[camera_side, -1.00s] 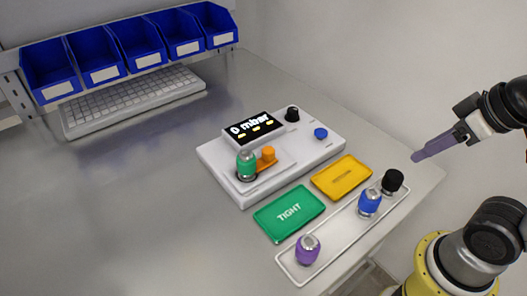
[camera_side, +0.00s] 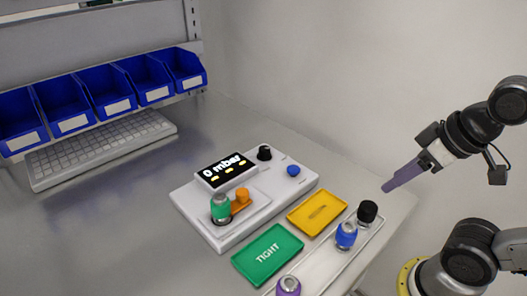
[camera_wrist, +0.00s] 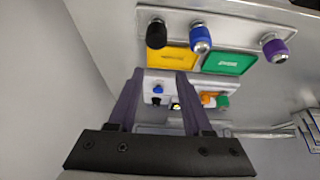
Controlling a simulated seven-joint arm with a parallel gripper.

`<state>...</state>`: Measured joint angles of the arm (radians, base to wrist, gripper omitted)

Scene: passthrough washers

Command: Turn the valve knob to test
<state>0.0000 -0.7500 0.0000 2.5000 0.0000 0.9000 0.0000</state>
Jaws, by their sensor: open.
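A white test device (camera_side: 240,215) stands on the bench, its display (camera_side: 224,171) reading "0 mbar". A black knob (camera_side: 264,153) and a round blue knob or button (camera_side: 293,170) sit on its top beside the display. I cannot tell for sure which is the valve knob, nor read its setting. Both also show small in the wrist view, the blue one (camera_wrist: 158,89) and the black one (camera_wrist: 157,101). A green-capped fitting (camera_side: 221,208) stands in the device beside an orange part (camera_side: 242,196). My gripper (camera_side: 388,187) is open and empty, right of the device and apart from it.
A green "TIGHT" tray (camera_side: 250,262) and a yellow tray (camera_side: 304,221) lie before the device. A pale tray (camera_side: 318,270) holds black (camera_side: 367,212), blue (camera_side: 346,235) and purple (camera_side: 288,286) fittings. A keyboard (camera_side: 100,148) and blue bins (camera_side: 145,78) are at the back left.

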